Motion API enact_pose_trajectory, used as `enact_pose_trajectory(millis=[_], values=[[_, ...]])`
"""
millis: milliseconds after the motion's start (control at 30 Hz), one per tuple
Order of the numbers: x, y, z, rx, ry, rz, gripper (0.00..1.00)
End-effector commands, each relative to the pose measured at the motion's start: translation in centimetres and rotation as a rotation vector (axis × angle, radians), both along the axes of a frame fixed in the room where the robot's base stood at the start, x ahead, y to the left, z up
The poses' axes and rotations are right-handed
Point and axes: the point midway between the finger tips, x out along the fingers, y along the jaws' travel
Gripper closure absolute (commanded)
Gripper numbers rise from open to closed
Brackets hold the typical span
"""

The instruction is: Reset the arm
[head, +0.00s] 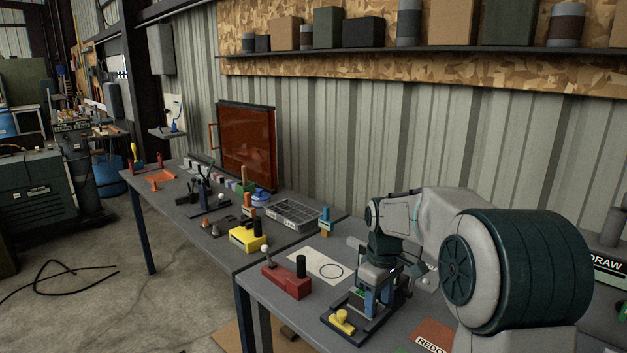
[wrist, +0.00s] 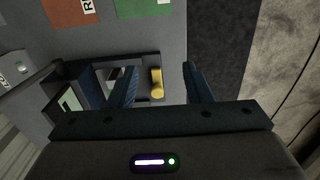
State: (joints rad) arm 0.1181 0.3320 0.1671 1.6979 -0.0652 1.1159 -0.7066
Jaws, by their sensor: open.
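My gripper (head: 378,290) points down over the near table in the head view, above a dark fixture with a yellow part. In the wrist view my gripper (wrist: 158,66) is open, its two blue fingers apart with nothing held between them. The yellow part (head: 341,321) sits on the dark base; in the wrist view it shows between the fingers (wrist: 157,85). My arm is bent, reaching out and down from the right. Part of the fixture is hidden behind the gripper.
A red block with a black knob (head: 287,281) and a white sheet with a drawn circle (head: 316,263) lie left of my gripper. A yellow box (head: 248,238) and a grey sorting tray (head: 293,216) stand farther off. A red card (head: 433,337) lies near the front. A corrugated wall closes the back.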

Motion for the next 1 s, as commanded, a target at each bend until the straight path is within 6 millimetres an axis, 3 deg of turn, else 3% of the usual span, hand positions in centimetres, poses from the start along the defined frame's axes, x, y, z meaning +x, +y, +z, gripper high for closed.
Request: enact_pose_trajectory(millis=[367,567,800,1000], values=[[-4.0,0.1,2.4,-0.013,-0.048,-0.11,0.55],[-7.3,0.0,3.7,-0.015,-0.086,-0.205,0.55],[-14.2,-0.3,5.1,0.003,-0.162,-0.398,0.55],[-20.3,-0.5,4.7,0.046,-0.223,-0.576,0.55]])
